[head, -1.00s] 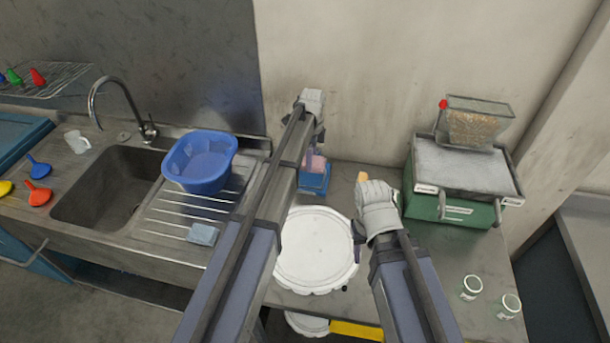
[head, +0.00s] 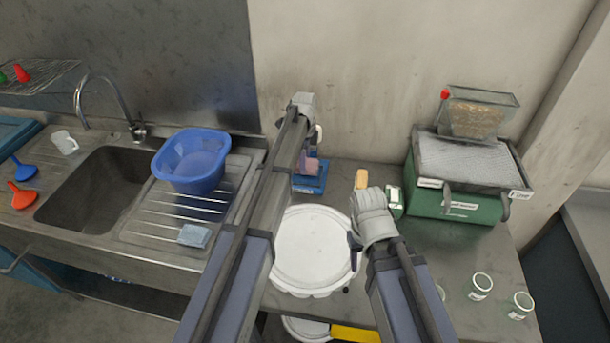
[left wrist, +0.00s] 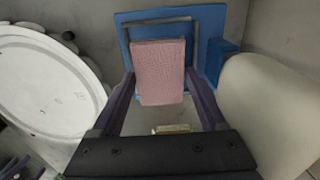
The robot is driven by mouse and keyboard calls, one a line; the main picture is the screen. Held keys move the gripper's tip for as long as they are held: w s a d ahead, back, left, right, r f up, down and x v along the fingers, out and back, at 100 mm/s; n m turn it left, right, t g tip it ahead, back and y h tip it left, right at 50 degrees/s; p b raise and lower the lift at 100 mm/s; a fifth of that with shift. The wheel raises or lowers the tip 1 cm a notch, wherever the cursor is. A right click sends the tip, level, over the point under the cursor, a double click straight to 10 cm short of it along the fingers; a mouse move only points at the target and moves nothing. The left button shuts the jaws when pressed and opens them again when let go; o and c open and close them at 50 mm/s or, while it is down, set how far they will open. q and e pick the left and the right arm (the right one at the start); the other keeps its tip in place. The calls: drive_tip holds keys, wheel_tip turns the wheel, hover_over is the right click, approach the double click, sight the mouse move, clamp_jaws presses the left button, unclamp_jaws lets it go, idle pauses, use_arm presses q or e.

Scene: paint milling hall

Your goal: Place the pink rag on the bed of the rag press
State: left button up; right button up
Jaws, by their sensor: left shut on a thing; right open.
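The pink rag (left wrist: 160,72) is a flat block between the fingers of my left gripper (left wrist: 162,88), which is shut on it. In the left wrist view the rag lies over the blue rag press (left wrist: 213,30), inside its grey frame; I cannot tell whether it touches the bed. In the head view the rag (head: 311,166) shows beside my left arm, at the blue press (head: 312,184) against the wall. My left arm hides part of the press. My right gripper (head: 352,243) is open and empty, beside the white lid.
A round white lid (head: 312,248) is in front of the press. A tan-topped item (head: 361,179) and a small green-and-white box (head: 394,201) are to its right. A green machine (head: 458,203) is at the right, a blue basin (head: 190,165) at the left.

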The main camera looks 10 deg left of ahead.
use_arm(q)
wheel_tip(320, 180, down, 4)
drive_tip(key=b, duration=0.3)
drive_tip(key=shift+r, duration=0.2)
use_arm(e)
wheel_tip(320, 180, down, 4)
drive_tip(key=shift+r, duration=0.15)
use_arm(q)
drive_tip(key=shift+f+b, duration=0.1)
drive_tip(key=shift+b, duration=0.25)
drive_tip(key=shift+f, duration=0.15)
use_arm(e)
drive_tip(key=shift+f, duration=0.25)
use_arm(q)
drive_tip(key=o, duration=0.9)
use_arm(e)
drive_tip(key=shift+r, duration=0.1)
use_arm(q)
drive_tip(key=shift+r, duration=0.2)
use_arm(e)
drive_tip(key=shift+r, duration=0.1)
